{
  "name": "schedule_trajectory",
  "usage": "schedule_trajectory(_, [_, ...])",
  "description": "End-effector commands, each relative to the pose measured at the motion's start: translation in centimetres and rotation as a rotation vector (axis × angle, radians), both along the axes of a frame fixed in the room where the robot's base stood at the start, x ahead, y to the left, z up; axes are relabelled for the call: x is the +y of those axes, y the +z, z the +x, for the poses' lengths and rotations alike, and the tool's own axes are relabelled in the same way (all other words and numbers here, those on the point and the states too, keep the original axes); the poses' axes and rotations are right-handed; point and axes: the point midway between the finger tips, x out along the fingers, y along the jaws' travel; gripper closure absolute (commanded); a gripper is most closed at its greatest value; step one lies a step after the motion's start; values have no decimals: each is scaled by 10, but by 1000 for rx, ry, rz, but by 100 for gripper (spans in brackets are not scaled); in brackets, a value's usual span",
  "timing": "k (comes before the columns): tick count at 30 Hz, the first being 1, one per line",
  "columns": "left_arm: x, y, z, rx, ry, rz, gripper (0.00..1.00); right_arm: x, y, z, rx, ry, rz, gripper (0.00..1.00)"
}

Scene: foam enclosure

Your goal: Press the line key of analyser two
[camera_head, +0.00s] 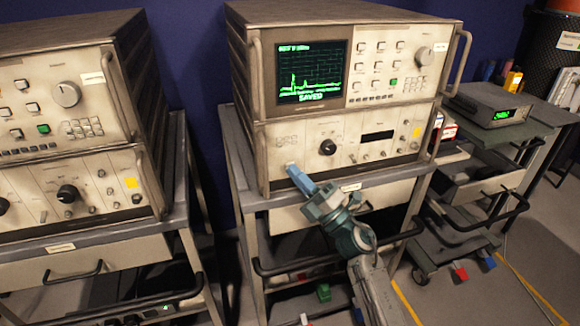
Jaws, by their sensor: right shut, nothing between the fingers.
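An analyser (345,85) stands on a trolley in the middle, its upper screen (312,70) lit with a green trace and the word SAVED. Another analyser (75,125) stands on a trolley at the left; their labels are too small to read, so I cannot tell which is number two. My right gripper (292,170) is shut and empty, its blue fingertips at the lower left corner of the middle analyser's lower panel. The fingertips cover that spot, so a line key there is hidden, and I cannot tell whether they touch the panel. My left gripper is not in view.
The middle trolley (350,188) has a shelf edge and a dark front handle close around my right arm. At the right, a trolley bears a small meter (492,112) with a green display. A dark gap separates the left and middle trolleys.

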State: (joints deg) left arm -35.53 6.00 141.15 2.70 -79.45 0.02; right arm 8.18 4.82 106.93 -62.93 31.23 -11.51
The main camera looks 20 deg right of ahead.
Motion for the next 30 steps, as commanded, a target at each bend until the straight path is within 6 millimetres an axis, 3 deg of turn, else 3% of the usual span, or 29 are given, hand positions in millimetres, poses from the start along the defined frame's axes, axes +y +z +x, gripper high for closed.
schedule_trajectory(14, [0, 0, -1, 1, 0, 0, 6, 0, 0, 3, 0, 0, 0, 100])
schedule_trajectory(30, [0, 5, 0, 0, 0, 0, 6, 0, 0, -9, 0, 0, 0, 100])
